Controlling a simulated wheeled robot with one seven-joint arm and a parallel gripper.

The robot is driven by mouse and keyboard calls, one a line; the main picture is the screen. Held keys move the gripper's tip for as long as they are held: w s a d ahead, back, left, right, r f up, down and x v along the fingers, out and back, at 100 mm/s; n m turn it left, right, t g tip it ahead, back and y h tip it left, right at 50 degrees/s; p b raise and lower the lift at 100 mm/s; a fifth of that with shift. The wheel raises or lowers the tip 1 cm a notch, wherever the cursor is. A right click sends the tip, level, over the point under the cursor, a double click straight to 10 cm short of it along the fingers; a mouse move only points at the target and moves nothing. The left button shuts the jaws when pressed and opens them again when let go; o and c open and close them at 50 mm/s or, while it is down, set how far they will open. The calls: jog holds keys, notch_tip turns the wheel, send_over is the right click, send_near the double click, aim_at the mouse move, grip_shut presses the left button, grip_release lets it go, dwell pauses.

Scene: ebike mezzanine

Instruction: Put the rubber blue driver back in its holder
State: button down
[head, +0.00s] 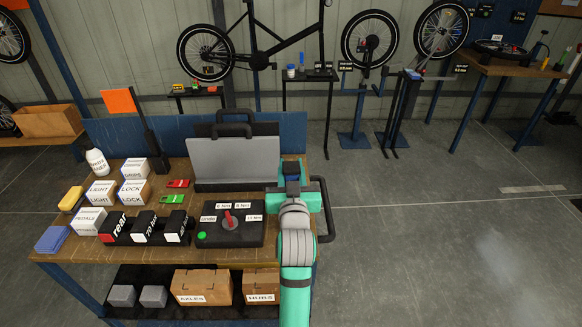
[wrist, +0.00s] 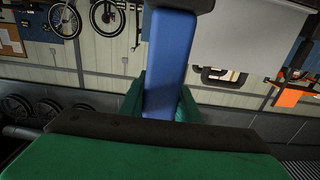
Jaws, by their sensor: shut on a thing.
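My gripper (head: 291,190) is over the right end of the near workbench, beside the grey case. In the wrist view, my gripper (wrist: 168,105) has its green fingers shut on a blue bar-like thing, which looks like the blue driver (wrist: 172,60). A dark blue part of the driver (head: 292,169) shows above the gripper in the head view. Its tip cannot be made out. A black block (head: 210,238) with small white labels lies on the bench left of my arm. A red-handled piece (head: 228,220) stands in it. The block looks like the holder; my arm is close to its right side.
A grey case (head: 235,163) stands behind the block. Black bins (head: 145,228), white boxes (head: 90,221) and a white bottle (head: 97,161) fill the bench's left side. A black rail (head: 325,210) is at the right end. Open floor lies to the right.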

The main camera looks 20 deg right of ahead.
jog(key=shift+d+f, duration=0.1)
jog(key=shift+f, duration=1.65)
jog(key=c, duration=1.3)
grip_release()
jog(key=shift+o, duration=0.2)
jog(key=shift+f, duration=0.1)
